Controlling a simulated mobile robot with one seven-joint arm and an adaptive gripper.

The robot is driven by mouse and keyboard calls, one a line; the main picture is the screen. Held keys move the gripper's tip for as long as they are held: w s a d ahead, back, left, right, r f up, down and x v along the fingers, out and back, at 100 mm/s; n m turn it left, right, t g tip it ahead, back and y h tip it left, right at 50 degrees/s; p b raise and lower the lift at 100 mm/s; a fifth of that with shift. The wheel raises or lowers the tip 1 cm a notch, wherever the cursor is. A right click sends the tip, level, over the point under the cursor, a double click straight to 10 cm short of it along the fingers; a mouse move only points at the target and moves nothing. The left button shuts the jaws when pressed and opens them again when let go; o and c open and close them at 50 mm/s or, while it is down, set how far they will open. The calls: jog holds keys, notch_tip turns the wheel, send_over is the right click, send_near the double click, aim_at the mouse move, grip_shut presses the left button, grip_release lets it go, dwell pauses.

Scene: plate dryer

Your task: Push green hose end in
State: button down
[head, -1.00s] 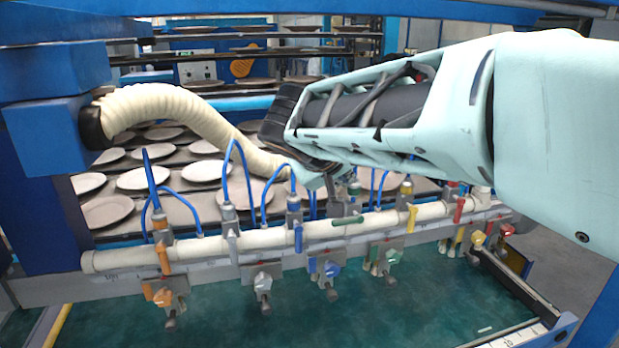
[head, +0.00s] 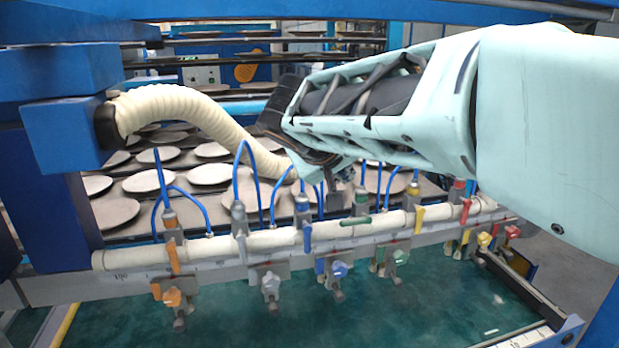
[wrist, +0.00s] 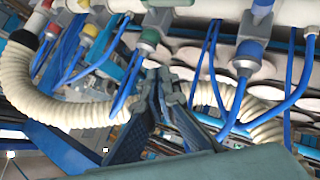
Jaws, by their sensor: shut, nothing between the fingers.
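The green-ringed hose end (wrist: 149,40) shows in the wrist view at the top middle, below the white pipe, with a blue hose (wrist: 128,85) running from it. My gripper (wrist: 160,80) is shut and empty, its fingertips close to that hose end; whether they touch it I cannot tell.
Orange (head: 168,196), yellow and red-marked fittings stand along the same pipe with looping blue hoses. A thick cream corrugated hose (head: 180,103) arches at the left. Racks of pale plates (head: 207,173) lie behind. Coloured valve knobs hang in front of the pipe.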

jog(key=b+v, duration=0.1)
jog(key=v, duration=0.9)
jog(key=s+d+f+m+g+y+p, duration=0.1)
jog(key=s+d+f+g+y+p, duration=0.1)
jog(key=s+f, duration=0.5)
jog(key=s+d+f+m+g+y+p, duration=0.2)
jog(key=s+d+f+p, duration=0.2)
jog(key=s, duration=0.7)
notch_tip(320, 180, down, 3)
jog(key=shift+r+y, duration=0.1)
jog(key=shift+y, duration=0.2)
